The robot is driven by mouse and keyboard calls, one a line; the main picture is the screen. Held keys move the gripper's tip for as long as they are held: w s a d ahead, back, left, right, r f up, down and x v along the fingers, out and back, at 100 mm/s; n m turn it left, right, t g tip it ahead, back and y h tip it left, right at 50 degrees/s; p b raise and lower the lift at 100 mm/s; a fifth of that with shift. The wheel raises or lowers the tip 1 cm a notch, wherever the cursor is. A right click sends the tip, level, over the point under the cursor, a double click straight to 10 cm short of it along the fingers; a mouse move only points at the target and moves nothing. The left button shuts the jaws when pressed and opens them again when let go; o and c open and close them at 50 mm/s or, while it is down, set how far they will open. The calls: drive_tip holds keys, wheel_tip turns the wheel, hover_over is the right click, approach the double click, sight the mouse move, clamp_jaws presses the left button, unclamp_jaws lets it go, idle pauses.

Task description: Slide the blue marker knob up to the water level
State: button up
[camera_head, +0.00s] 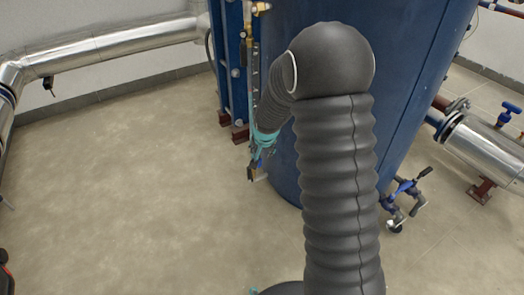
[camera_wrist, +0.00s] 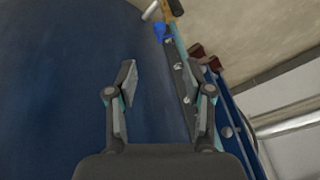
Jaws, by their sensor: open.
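A small bright blue piece, which looks like the marker knob (camera_wrist: 160,32), sits beside the level gauge (camera_wrist: 177,60) near the top of the wrist view. The gauge is a narrow strip with a brass-coloured end fitting (camera_wrist: 175,7); it also shows upright beside the blue tank in the head view (camera_head: 254,65). My gripper (camera_wrist: 160,72) is open and empty, with the knob beyond its fingertips and apart from them. In the head view my gripper (camera_head: 262,146) is small, low beside the gauge. The knob cannot be made out there, and I cannot tell the water level.
The large blue tank (camera_head: 410,75) stands right behind my arm and fills the left of the wrist view. A blue frame (camera_head: 229,60) is left of the gauge. Silver pipes (camera_head: 110,45) run along the wall. Valves (camera_head: 405,188) stand at right.

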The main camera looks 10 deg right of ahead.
drive_tip(key=b+x, duration=0.1)
drive_tip(key=x, duration=1.2)
drive_tip(key=shift+f+b, duration=0.1)
drive_tip(key=shift+b, duration=0.2)
clamp_jaws()
